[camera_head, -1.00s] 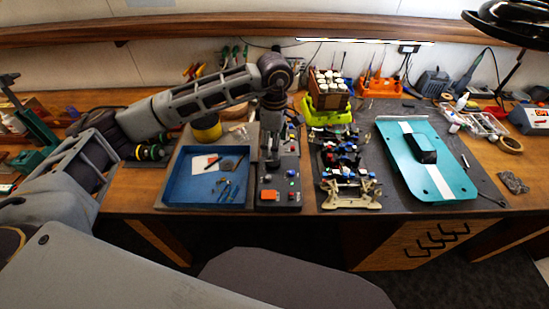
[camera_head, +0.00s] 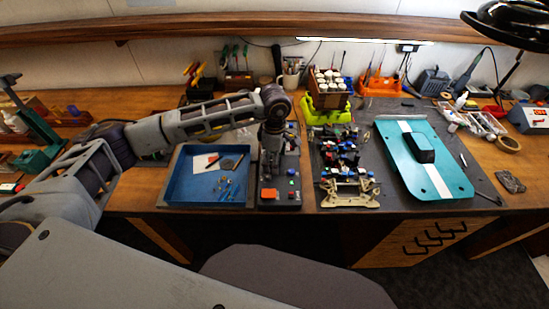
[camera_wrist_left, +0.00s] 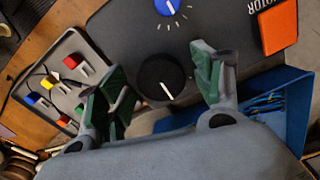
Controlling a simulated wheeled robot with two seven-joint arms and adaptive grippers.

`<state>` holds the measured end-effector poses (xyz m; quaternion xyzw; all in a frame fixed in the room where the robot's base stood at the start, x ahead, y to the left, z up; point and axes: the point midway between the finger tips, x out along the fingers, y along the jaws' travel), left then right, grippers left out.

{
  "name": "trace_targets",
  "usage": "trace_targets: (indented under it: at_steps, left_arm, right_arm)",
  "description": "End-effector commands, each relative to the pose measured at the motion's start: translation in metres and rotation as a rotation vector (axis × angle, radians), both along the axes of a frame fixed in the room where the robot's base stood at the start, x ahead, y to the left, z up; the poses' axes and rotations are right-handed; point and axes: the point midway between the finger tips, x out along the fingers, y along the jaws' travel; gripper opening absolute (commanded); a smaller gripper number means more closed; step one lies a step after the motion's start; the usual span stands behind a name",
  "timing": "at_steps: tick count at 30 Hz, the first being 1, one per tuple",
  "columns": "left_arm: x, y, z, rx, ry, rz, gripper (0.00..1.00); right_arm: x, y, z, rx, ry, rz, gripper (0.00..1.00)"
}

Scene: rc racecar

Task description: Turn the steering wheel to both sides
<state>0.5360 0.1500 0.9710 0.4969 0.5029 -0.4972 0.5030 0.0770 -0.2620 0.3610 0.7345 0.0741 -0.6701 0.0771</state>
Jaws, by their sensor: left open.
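The control box (camera_head: 283,203) is dark and stands right of the blue tray. In the left wrist view, its panel (camera_wrist_left: 213,18) carries a black round knob (camera_wrist_left: 160,72) with a white pointer line, probably the steering control. A blue knob (camera_wrist_left: 167,6) and an orange button (camera_wrist_left: 277,27) are also on it. My left gripper (camera_wrist_left: 160,82) is open, with one green-padded finger on each side of the black knob and visible gaps between. In the head view, my left gripper (camera_head: 270,168) points down over the box and hides the black knob. My right gripper is not in view.
A blue tray (camera_head: 180,194) with small tools lies left of the box. The car chassis (camera_head: 350,193) and teal body shell (camera_head: 449,183) lie to the right. A grey plate with coloured switches (camera_wrist_left: 45,82) shows in the wrist view.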

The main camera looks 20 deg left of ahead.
Motion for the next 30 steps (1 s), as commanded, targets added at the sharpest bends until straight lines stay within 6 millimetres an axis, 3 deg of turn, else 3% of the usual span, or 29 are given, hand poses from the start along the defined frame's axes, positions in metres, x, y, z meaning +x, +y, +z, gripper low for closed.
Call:
trace_targets:
  at_steps: [2, 12, 30]
  left_arm:
    - [0.000, 0.000, 0.000, 0.000, 0.000, 0.000, 0.64]
    - [0.000, 0.000, 0.000, 0.000, 0.000, 0.000, 0.21]
    - [0.001, 0.000, -0.001, 0.001, -0.002, 0.129, 0.21]
  right_arm:
    - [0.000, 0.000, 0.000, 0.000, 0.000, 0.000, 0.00]
    - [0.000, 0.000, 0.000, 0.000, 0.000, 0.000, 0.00]
    - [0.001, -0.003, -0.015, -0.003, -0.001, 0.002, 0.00]
